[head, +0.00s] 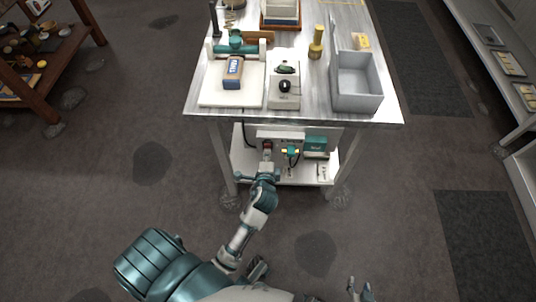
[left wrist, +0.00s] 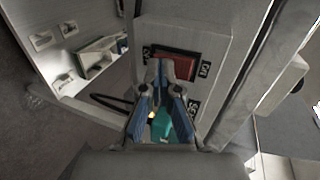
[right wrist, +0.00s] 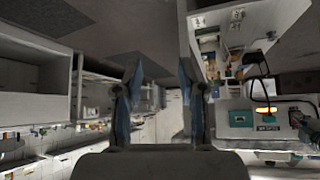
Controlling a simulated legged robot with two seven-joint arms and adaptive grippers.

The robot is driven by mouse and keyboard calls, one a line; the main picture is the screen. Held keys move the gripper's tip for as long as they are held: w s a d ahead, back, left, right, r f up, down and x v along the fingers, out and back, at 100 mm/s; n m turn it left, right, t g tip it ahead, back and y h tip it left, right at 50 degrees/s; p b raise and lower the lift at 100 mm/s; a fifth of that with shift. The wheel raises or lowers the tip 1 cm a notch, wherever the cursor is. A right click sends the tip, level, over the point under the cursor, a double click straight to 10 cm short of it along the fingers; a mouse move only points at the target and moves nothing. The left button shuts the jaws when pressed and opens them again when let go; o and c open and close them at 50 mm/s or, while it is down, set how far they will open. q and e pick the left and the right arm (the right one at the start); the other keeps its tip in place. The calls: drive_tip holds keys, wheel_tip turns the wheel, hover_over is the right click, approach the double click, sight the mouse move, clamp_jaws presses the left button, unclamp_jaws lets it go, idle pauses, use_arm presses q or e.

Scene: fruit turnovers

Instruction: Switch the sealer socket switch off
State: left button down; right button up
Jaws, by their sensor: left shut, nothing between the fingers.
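The socket switch (left wrist: 172,65) is a red rocker in a dark frame on a pale panel in the left wrist view, with small black labels around it. In the head view it is a small red patch (head: 267,145) below the tabletop. My left gripper (head: 265,167) reaches to this panel from below. In the left wrist view its fingers (left wrist: 165,72) are shut and empty, with the tips over the lower part of the switch. I cannot tell whether they touch it. My right gripper (head: 361,290) is open and empty, low and away from the table; its spread fingers (right wrist: 160,90) show in its wrist view.
The metal table (head: 300,112) holds a sealer press (head: 236,47), a white unit with a black knob (head: 285,88) and a grey bin (head: 357,82). A teal box (head: 316,143) and cables sit beside the switch under the tabletop. The floor in front is clear.

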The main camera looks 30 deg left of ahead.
use_arm(q)
drive_tip(key=shift+d, duration=0.25)
use_arm(e)
drive_tip(key=shift+d, duration=0.2)
